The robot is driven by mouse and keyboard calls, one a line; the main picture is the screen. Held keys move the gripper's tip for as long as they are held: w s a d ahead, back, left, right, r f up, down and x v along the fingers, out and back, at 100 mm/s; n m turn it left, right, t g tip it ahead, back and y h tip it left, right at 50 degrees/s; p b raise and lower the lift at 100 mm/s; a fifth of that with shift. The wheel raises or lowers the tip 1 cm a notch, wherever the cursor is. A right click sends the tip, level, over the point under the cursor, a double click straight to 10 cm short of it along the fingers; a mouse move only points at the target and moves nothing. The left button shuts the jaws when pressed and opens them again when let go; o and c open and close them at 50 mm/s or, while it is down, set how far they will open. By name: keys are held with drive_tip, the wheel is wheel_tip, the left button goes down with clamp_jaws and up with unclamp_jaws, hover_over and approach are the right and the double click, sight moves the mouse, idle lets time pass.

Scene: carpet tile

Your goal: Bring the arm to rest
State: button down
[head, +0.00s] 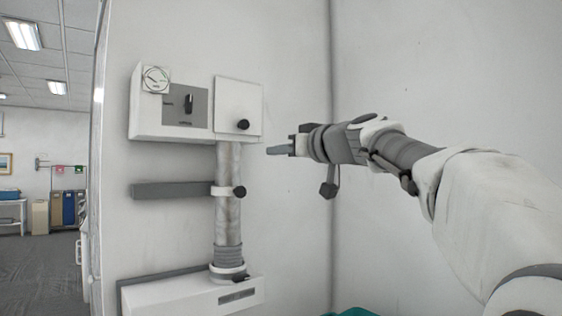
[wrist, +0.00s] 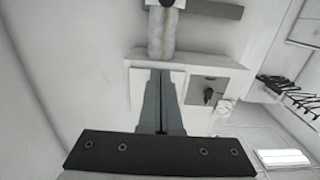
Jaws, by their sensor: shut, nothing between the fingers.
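My gripper (head: 279,150) is at the end of my arm, which reaches in from the right in the head view. It points left toward the wall-mounted unit and appears apart from it. In the wrist view the fingers of my gripper (wrist: 161,75) are together with nothing between them. The white box (head: 170,127) on the wall has a round gauge (head: 156,79), a grey panel with a dark switch (head: 189,104), and a flat cover with a black knob (head: 243,124). The box also shows in the wrist view (wrist: 232,72).
A vertical pipe (head: 228,170) runs from the box down to a lower white unit (head: 190,302). A grey bar (head: 170,190) juts left from the pipe collar. A wall corner lies behind my gripper. A room with coloured cabinets (head: 69,208) opens at far left.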

drive_tip(key=shift+s+d+f, duration=0.25)
drive_tip(key=shift+s+f, duration=0.1)
drive_tip(key=shift+s, duration=0.05)
drive_tip(key=s+f+m+g+h, duration=0.1)
drive_tip(key=s+f+g+h, duration=0.1)
drive_tip(key=s+f, duration=0.5)
drive_tip(key=s+f+m+g+h, duration=0.1)
drive_tip(key=s+f+g+h, duration=0.1)
drive_tip(key=s+f, duration=0.5)
drive_tip(key=s+d+f+m+g+h, duration=0.25)
drive_tip(key=s+d+f, duration=0.25)
drive_tip(key=s+f, duration=0.65)
drive_tip(key=s+d+f+m+g+h, duration=0.3)
drive_tip(key=s+f, duration=0.5)
drive_tip(key=f, duration=0.7)
wheel_tip(320, 180, up, 28)
drive_tip(key=d+p, duration=0.1)
drive_tip(key=p, duration=2.7)
drive_tip(key=shift+s+d+n, duration=0.15)
drive_tip(key=shift+d+n, duration=0.15)
drive_tip(key=shift+n, duration=0.05)
